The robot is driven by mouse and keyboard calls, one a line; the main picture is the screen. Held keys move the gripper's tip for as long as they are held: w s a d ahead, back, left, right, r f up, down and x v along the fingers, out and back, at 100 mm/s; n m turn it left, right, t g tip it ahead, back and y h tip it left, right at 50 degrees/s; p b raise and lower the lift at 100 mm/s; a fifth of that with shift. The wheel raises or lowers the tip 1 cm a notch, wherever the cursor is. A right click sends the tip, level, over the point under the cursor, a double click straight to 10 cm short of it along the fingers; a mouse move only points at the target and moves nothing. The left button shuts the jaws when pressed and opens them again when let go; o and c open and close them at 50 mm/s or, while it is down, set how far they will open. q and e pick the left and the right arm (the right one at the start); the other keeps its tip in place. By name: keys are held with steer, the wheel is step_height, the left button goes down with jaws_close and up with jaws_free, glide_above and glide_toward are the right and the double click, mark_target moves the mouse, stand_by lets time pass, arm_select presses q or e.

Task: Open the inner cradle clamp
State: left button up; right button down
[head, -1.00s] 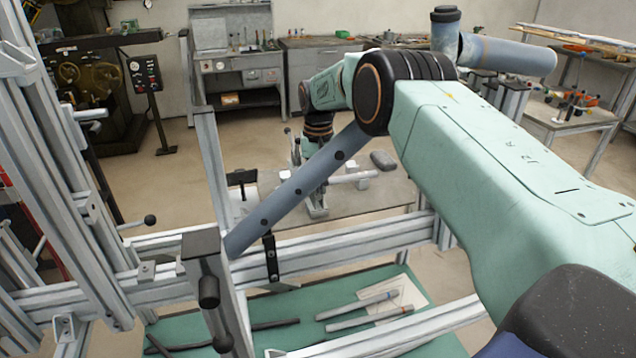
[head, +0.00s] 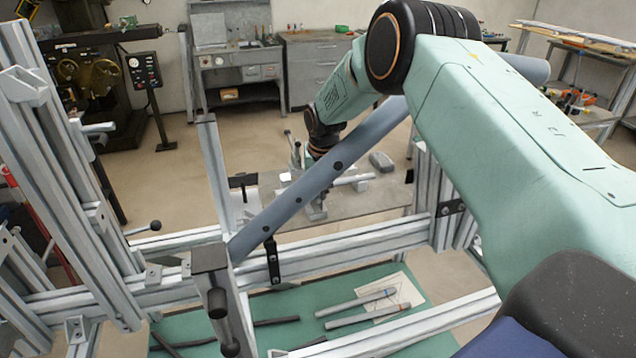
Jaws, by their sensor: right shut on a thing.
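My right gripper (head: 316,209) reaches down beyond the blue-grey tube with dark holes (head: 290,199). The tube crosses in front of it and hides most of its jaws. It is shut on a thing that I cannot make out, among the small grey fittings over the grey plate. A pale bar (head: 350,181) extends to the right beside it. A black T-shaped clamp piece (head: 243,181) stands to its left, apart from it. I cannot tell which fitting is the inner cradle clamp or whether it is open. My left gripper is out of view.
Aluminium rails (head: 340,250) and posts of the jig frame the area. Black knobs (head: 217,303) hang on the near post, and a ball-ended lever (head: 154,226) juts out at left. Below, a green mat (head: 290,305) holds several rods. The tube slants close past my right wrist.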

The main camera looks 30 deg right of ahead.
stand_by(0.3)
steer(key=c, duration=1.8)
jaws_free()
steer(key=o, duration=0.4)
steer(key=shift+w+d+f, duration=0.15)
steer(key=shift+w+f, duration=0.05)
steer(key=shift+s+r, duration=0.15)
steer(key=shift+s, duration=0.05)
